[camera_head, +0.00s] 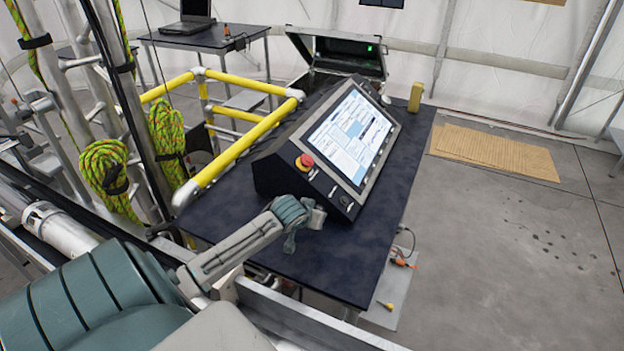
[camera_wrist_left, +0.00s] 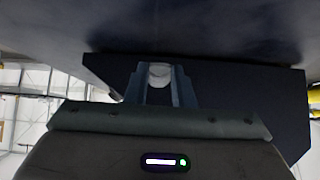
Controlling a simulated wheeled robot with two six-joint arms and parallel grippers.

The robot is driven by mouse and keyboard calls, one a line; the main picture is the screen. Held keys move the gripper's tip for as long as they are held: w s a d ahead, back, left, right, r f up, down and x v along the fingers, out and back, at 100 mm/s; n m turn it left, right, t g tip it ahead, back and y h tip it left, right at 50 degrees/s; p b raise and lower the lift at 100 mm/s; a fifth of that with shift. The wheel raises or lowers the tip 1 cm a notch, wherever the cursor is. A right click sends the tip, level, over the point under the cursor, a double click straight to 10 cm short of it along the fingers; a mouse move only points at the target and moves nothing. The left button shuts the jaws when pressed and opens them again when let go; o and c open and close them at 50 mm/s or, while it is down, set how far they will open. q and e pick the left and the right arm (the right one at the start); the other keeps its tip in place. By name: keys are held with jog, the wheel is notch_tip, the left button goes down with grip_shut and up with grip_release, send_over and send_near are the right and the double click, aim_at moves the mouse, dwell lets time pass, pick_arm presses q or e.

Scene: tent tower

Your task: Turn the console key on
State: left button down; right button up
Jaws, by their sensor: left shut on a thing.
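The console (camera_head: 275,180) is a dark sloped box with a lit screen, standing on a dark table. A red emergency button (camera_head: 304,161) and small dark controls (camera_head: 340,198) sit on its front panel. My left gripper (camera_head: 306,216) is at the console's lower front edge. In the left wrist view its fingers (camera_wrist_left: 160,88) are shut on a pale rounded piece (camera_wrist_left: 160,74), which appears to be the console key. The key's turn position cannot be made out, and the fingers hide part of it. My right gripper is not in view.
The dark table (camera_head: 375,245) has bare room right of the console. Yellow rails (camera_head: 235,150) stand left of it. An open case (camera_head: 340,55) and a yellow object (camera_head: 415,97) are behind. Coiled green ropes (camera_head: 105,170) hang at left.

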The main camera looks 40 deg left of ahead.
pick_arm(q)
jog(key=c, duration=1.2)
grip_release()
jog(key=shift+c, duration=0.2)
jog(key=b+v, duration=0.2)
jog(key=v, duration=0.8)
jog(key=shift+s+r+b, duration=0.2)
jog(key=shift+r+b, duration=0.05)
jog(key=shift+b, duration=0.05)
jog(key=shift+d, duration=0.1)
jog(key=shift+s+f, duration=0.1)
